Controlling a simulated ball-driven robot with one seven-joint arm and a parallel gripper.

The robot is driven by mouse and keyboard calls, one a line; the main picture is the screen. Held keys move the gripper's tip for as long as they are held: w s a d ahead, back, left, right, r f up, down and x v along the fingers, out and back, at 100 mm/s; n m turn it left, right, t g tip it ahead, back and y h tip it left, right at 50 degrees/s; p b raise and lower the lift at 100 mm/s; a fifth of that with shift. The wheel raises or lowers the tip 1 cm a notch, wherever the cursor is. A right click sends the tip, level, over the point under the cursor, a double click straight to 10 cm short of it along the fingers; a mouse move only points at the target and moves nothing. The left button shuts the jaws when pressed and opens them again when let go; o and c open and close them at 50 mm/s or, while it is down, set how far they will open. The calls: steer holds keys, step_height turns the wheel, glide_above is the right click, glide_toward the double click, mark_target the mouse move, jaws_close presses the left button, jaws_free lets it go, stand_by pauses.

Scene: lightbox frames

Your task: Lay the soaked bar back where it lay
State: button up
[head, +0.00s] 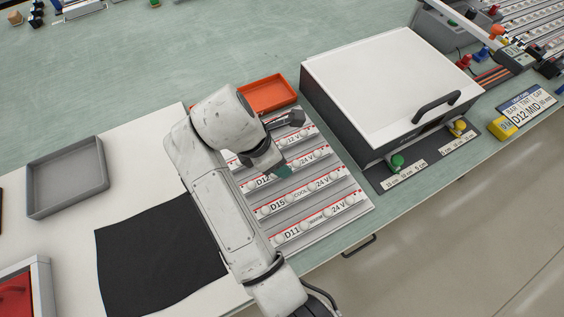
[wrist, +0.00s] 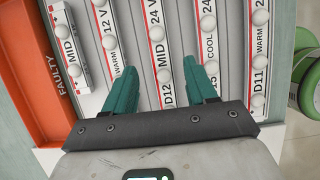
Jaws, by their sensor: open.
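Several long light bars with white domes and red-and-white labels lie side by side on a rack. They include the D12 MID 24 V bar (wrist: 156,45), the D15 COOL bar (wrist: 209,40) and the D11 WARM bar (head: 318,223). The D12 bar also shows in the head view (head: 318,160), partly behind my arm. My gripper (wrist: 158,68) is open over the rack. Its teal fingers stand on either side of the D12 bar in the wrist view. I cannot tell how high they are above it. In the head view one teal fingertip of my gripper (head: 285,170) shows.
An orange tray (head: 268,93) marked FAULTY adjoins the rack. The box with a white lid (head: 385,75) is closed, to the right. A card (head: 526,103) reads D12 MID. A grey tray (head: 66,178) and black mat (head: 155,255) lie left; both look empty.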

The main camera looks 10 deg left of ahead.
steer(key=p+v, duration=0.4)
steer(key=v, duration=0.3)
steer(key=shift+r, duration=0.25)
steer(key=shift+s+a, duration=0.15)
